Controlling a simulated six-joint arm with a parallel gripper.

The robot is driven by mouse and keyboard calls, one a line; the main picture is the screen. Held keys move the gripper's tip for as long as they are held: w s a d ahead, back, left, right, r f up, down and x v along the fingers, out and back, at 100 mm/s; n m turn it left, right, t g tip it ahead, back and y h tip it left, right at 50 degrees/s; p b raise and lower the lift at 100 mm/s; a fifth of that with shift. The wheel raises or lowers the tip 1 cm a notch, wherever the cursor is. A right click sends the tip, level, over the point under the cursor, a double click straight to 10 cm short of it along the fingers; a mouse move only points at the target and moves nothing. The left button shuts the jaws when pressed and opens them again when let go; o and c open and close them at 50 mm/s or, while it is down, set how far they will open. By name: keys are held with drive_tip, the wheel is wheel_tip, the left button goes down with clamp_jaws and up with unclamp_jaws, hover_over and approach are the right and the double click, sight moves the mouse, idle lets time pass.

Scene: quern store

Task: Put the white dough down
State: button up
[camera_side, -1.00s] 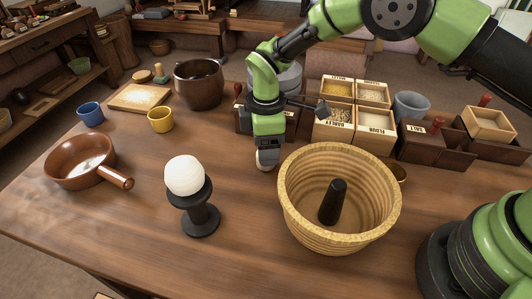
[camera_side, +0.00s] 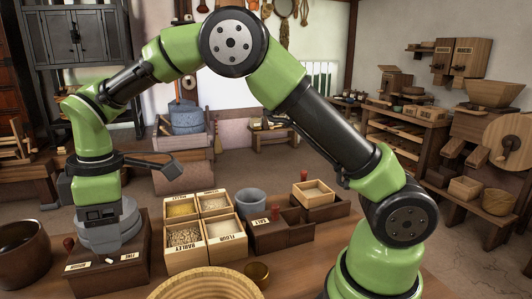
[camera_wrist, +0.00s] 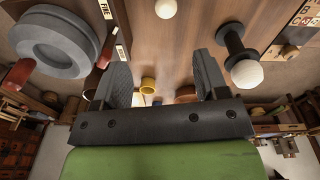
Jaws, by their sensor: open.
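A white dough ball (camera_wrist: 166,8) lies on the wooden table, cut by the top edge of the wrist view. It lies in line with the gap between my fingers, apart from them. A second white ball (camera_wrist: 247,73) sits on a black stand (camera_wrist: 232,40) to the right. I cannot tell which ball the task means. Both are out of the side view now. My gripper (camera_wrist: 160,72) is open, with nothing between its fingers. In the side view my gripper (camera_side: 110,235) hangs at the left, over or in front of a dark box (camera_side: 110,275).
Open boxes of grain and flour (camera_side: 206,255), a grey cup (camera_side: 250,232) and a dark salt box (camera_side: 280,235) stand right of my gripper. A woven basket (camera_side: 208,285) is at the bottom edge. A yellow cup (camera_wrist: 148,85) shows beyond the fingers. Bare table surrounds the dough.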

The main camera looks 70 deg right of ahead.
drive_tip(key=s+d+r+m+t+y, duration=0.1)
drive_tip(key=s+d+r+m+t, duration=0.1)
drive_tip(key=s+d+r+m, duration=0.3)
drive_tip(key=s+d+r+m+t, duration=0.1)
drive_tip(key=s+d+r+m, duration=0.15)
drive_tip(key=s+r, duration=0.4)
drive_tip(key=s+d+m+t, duration=0.2)
drive_tip(key=s+m, duration=0.5)
drive_tip(key=s, duration=0.4)
drive_tip(key=shift+s+d+t, duration=0.2)
drive_tip(key=shift+d+t, duration=0.1)
drive_tip(key=shift+t, duration=0.3)
